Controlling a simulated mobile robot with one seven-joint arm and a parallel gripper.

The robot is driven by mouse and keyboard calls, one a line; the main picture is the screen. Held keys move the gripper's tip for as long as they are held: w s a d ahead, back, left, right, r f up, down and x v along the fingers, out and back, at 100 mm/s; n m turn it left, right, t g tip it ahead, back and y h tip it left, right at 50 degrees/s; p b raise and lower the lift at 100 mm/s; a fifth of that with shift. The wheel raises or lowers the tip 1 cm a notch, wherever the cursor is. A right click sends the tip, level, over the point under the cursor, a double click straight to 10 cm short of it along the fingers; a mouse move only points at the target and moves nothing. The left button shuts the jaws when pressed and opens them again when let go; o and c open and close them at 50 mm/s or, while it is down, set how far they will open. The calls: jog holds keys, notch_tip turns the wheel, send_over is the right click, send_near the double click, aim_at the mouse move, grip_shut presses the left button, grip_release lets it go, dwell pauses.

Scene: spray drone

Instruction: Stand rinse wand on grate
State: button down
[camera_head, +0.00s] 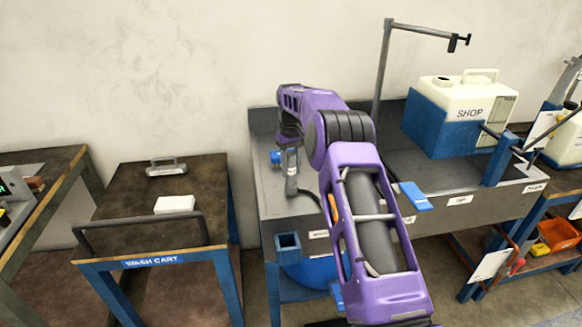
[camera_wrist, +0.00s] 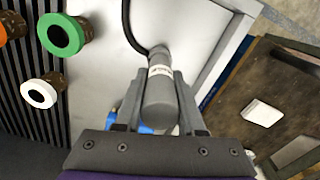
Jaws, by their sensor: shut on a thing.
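The rinse wand (camera_wrist: 160,92) is a grey cylinder with a white label band and a black hose at its far end. My gripper (camera_wrist: 158,100) is shut on it, one finger on each side. In the head view the wand (camera_head: 291,172) hangs below my wrist, above the left end of the grey sink bench. The dark slatted grate (camera_wrist: 68,95) lies left of the wand in the wrist view, apart from it. In the head view I cannot make out the grate; my arm covers much of the bench.
Nozzles with a green ring (camera_wrist: 60,34) and a white ring (camera_wrist: 40,93) stand by the grate. The wash cart (camera_head: 125,215) is left of the bench, with a white block (camera_head: 174,204) on it. A SHOP tank (camera_head: 460,112) and a post (camera_head: 384,70) stand at the right.

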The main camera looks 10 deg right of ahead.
jog(key=shift+f, duration=0.4)
jog(key=shift+c, duration=2.2)
grip_release()
